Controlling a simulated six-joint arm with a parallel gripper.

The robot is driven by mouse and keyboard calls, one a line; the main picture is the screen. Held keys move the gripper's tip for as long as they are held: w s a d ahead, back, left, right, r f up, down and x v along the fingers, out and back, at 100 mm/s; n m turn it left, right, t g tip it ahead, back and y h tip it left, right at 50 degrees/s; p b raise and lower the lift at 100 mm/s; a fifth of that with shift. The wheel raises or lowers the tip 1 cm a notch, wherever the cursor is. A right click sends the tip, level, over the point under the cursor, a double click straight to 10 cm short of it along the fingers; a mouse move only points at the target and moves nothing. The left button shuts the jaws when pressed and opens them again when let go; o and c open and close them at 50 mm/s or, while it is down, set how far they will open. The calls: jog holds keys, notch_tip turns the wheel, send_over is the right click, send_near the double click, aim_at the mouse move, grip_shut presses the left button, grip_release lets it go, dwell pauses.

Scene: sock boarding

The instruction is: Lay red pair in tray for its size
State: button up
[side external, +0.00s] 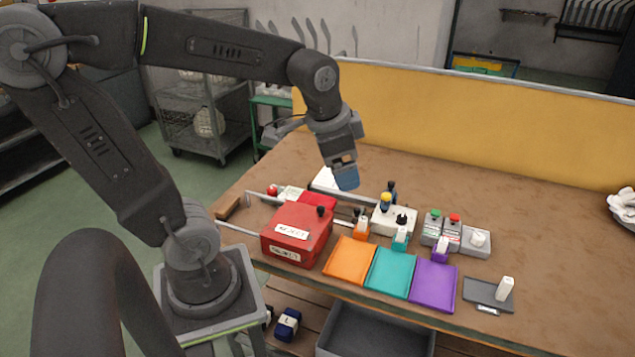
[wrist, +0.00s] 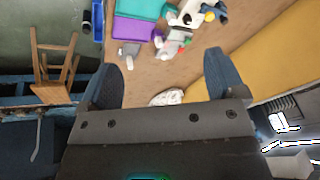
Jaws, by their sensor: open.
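A flat red piece (side external: 318,201), which may be the red pair, lies behind the red box; the box partly hides it and I cannot make out a sock shape. Three shallow trays lie side by side near the front edge: orange (side external: 349,261), teal (side external: 390,272) and purple (side external: 434,286). In the wrist view the purple tray (wrist: 134,29) and teal tray (wrist: 140,8) show at the top. My gripper (side external: 346,180) is above the back of the table, away from the trays. In the wrist view its fingers (wrist: 166,78) are wide apart with nothing between them.
A red box (side external: 298,232) with white labels stands left of the trays. Small bottles and a white block (side external: 394,220) stand behind them. A dark plate (side external: 484,294) with a white piece is at the right. A yellow panel (side external: 470,120) closes the back.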

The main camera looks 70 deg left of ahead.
jog(key=s+d+n+t+h, duration=0.1)
jog(key=s+d+n, duration=0.1)
jog(key=s+d, duration=0.3)
jog(key=shift+s+d+r+t, duration=0.3)
jog(key=shift+s+r, duration=0.1)
jog(key=shift+s, duration=0.1)
jog(key=shift+o, duration=0.4)
jog(key=shift+s+d+n, duration=0.25)
jog(key=shift+s+n, duration=0.05)
jog(key=shift+s, duration=0.15)
jog(key=shift+w, duration=0.1)
